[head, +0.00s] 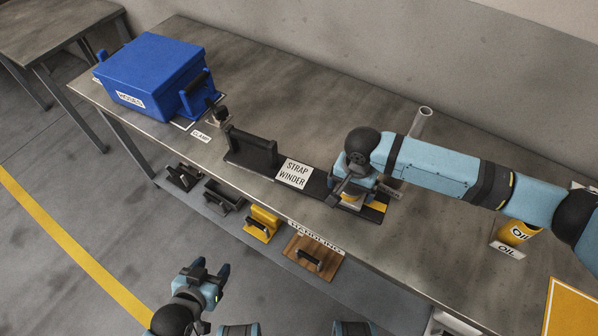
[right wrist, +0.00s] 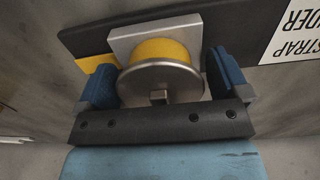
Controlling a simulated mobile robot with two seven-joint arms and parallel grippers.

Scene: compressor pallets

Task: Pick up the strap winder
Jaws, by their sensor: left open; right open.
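The strap winder is a long dark board (head: 317,184) on the workbench, with a white STRAP WINDER label on it. A black upright part stands at its left end. At its right end, a yellow drum with a round metal flange (right wrist: 160,78) shows in the right wrist view, in front of a grey block. My right gripper (head: 349,188) is at this end and hides much of it in the head view. Its blue fingers (right wrist: 161,79) are open, one on each side of the drum and flange, with gaps visible. My left gripper (head: 211,268) is open and empty, low in front of the bench.
A blue case (head: 151,72) and a small clamp (head: 219,112) stand left on the workbench (head: 300,118). A grey upright tube (head: 422,121) stands behind my right arm. A yellow oil can (head: 517,232) is at right. Several handled tools sit on a lower shelf in front.

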